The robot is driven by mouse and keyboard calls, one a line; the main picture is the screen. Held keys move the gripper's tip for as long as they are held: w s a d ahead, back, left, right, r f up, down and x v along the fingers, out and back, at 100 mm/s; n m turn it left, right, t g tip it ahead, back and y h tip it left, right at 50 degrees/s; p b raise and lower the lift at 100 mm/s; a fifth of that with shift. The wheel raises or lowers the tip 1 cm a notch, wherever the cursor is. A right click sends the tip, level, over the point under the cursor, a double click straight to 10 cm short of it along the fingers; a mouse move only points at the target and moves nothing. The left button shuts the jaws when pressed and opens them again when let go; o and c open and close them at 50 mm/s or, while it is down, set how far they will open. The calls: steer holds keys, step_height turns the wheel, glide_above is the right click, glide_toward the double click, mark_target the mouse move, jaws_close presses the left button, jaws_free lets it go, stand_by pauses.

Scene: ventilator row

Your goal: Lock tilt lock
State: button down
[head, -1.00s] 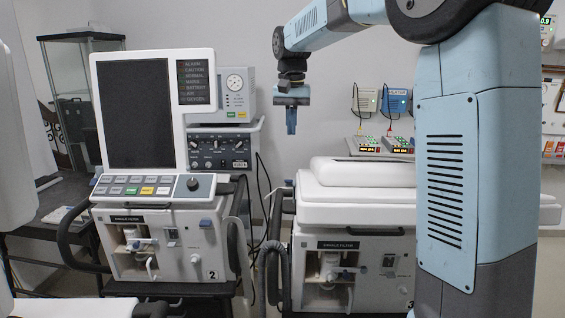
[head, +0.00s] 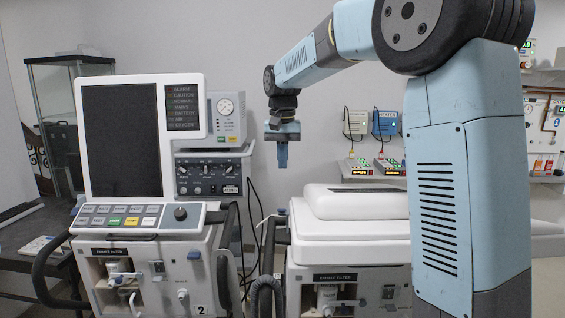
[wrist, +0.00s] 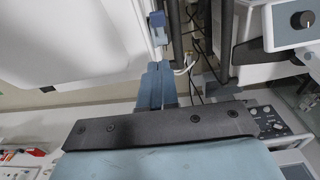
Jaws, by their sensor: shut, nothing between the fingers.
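A small blue latch (head: 281,212) sits at the left edge of the white folded-down upper unit (head: 350,232) of the right-hand ventilator. I take it for the tilt lock, but its setting is too small to read. In the wrist view a blue piece (wrist: 157,20) shows at the edge of a white panel (wrist: 60,40), just beyond the fingertips. My gripper (head: 282,164) hangs pointing down, above and apart from the latch. In the wrist view my gripper (wrist: 157,70) has its blue fingers together, holding nothing.
Ventilator 2 (head: 150,260) stands to the left with its screen (head: 124,138) upright. Its dark handle (head: 222,275) and cables (head: 252,200) are close to the right-hand ventilator. Wall boxes (head: 385,123) hang behind. Air around the gripper is clear.

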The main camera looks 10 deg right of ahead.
glide_above(282, 211)
steer(key=w, duration=0.4)
steer(key=f, duration=0.7)
steer(key=shift+d+f, duration=0.3)
steer(key=shift+d, duration=0.05)
steer(key=shift+s+a+f, duration=0.1)
steer(key=shift+s+f, duration=0.55)
steer(key=shift+f, duration=0.25)
steer(key=shift+s+f, duration=0.35)
steer(key=shift+f, duration=0.25)
steer(key=shift+a, duration=0.15)
